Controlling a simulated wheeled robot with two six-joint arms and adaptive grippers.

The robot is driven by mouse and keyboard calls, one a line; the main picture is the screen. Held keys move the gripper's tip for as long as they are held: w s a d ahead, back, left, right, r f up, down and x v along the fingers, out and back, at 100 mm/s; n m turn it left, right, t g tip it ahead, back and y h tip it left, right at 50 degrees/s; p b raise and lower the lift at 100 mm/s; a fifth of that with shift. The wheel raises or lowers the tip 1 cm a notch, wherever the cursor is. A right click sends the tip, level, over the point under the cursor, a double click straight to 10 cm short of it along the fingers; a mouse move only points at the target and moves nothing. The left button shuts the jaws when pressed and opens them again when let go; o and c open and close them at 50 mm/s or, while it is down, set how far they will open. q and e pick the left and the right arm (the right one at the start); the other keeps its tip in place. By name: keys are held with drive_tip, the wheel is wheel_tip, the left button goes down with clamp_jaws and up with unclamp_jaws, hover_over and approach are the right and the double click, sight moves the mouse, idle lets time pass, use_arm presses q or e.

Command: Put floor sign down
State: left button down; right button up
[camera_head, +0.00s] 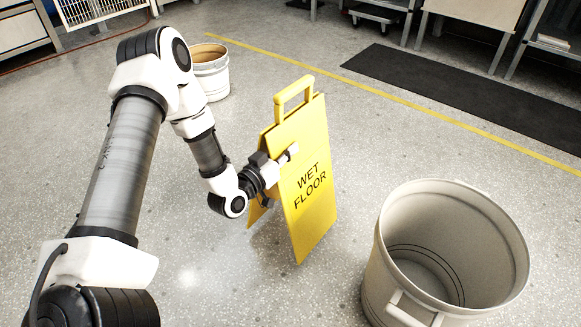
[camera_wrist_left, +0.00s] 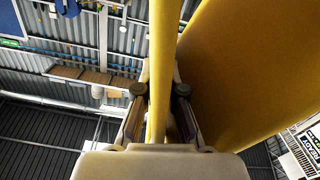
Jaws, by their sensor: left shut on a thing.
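The yellow floor sign (camera_head: 312,205) reads "WET FLOOR" and stands roughly upright, a little tilted, in the middle of the head view, with a handle loop at its top. My left gripper (camera_head: 287,157) is at the sign's left side, below the handle, shut on a part of it. In the left wrist view a narrow yellow edge of the sign (camera_wrist_left: 163,70) runs between the two fingers (camera_wrist_left: 158,115), and a broad yellow panel fills the right. I cannot tell whether the sign's lower edge touches the floor. My right gripper is not in view.
A large empty off-white bin (camera_head: 445,250) stands at front right, near the sign. A smaller bucket (camera_head: 212,75) is behind at left. A yellow floor line (camera_head: 400,100) and dark mat (camera_head: 470,95) lie beyond. Speckled floor around the sign is clear.

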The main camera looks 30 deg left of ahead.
sight(293, 170)
use_arm(q)
drive_tip(key=shift+w+d, duration=0.15)
drive_tip(key=shift+w, duration=0.2)
wheel_tip(293, 170, down, 4)
drive_tip(key=b, duration=0.3)
drive_tip(key=shift+r, duration=0.35)
drive_tip(key=c, duration=1.3)
unclamp_jaws()
drive_tip(key=shift+s, duration=0.1)
